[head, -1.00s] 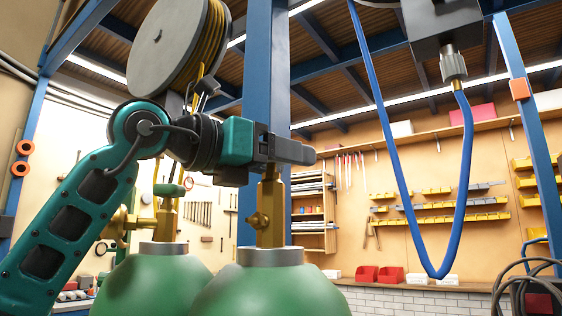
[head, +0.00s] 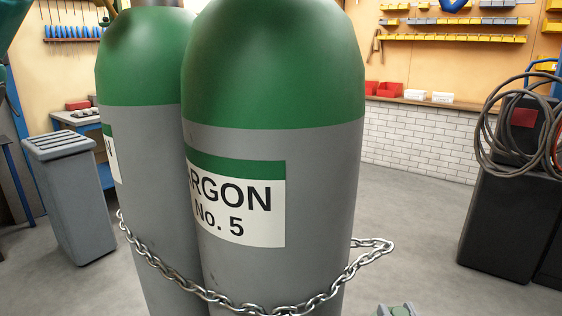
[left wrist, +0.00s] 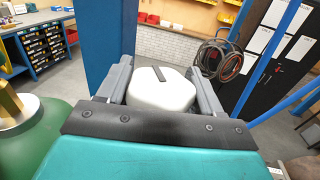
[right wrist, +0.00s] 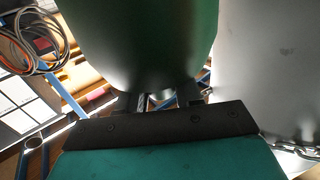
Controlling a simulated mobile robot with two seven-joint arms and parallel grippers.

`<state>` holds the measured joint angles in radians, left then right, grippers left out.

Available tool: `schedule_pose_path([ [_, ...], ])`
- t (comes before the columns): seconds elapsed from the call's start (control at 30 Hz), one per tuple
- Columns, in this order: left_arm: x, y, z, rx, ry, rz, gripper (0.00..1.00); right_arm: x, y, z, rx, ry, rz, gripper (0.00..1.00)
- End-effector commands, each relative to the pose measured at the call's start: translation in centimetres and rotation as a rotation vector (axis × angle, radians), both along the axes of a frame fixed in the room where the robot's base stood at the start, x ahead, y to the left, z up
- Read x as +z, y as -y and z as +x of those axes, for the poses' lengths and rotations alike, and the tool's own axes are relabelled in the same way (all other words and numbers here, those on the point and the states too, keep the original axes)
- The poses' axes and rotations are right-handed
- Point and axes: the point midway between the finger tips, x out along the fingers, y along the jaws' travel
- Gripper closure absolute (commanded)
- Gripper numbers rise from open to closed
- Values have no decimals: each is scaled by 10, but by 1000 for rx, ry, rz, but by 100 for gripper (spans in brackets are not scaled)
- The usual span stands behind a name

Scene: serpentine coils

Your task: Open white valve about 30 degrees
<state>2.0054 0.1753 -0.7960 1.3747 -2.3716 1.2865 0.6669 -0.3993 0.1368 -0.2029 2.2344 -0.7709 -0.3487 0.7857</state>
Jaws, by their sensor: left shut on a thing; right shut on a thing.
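The white valve (left wrist: 162,90) is a rounded white handwheel with a dark mark on top, in the middle of the left wrist view. My left gripper (left wrist: 160,84) has one grey finger on each side of it and is shut on it. In the head view the valve is out of frame. Two green-topped grey gas cylinders (head: 325,180) stand chained together; the front label reads "RGON No. 5". My right gripper (right wrist: 166,98) is shut in the right wrist view below a large, dark green rounded surface; I cannot make out what it holds.
A chain (head: 165,268) wraps the cylinders and juts out to the right. A grey bin (head: 75,195) stands at the left. A black cabinet (head: 510,225) with coiled hoses (head: 490,130) stands at the right. Open floor (head: 420,215) lies between cylinders and cabinet.

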Motion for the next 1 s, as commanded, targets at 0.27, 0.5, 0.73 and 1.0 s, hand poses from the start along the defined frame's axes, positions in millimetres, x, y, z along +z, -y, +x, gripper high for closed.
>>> schedule_pose_path([
  [0.27,1,-2,0,74,3,0,65,-5,0,0,1,4,0,100],
  [0.5,2,-2,0,82,2,0,65,-5,0,0,1,4,0,100],
  [0.73,2,-2,0,81,2,-1,30,-5,0,0,1,4,0,100],
  [1.0,1,-1,1,80,0,0,14,-5,0,0,1,4,0,100],
])
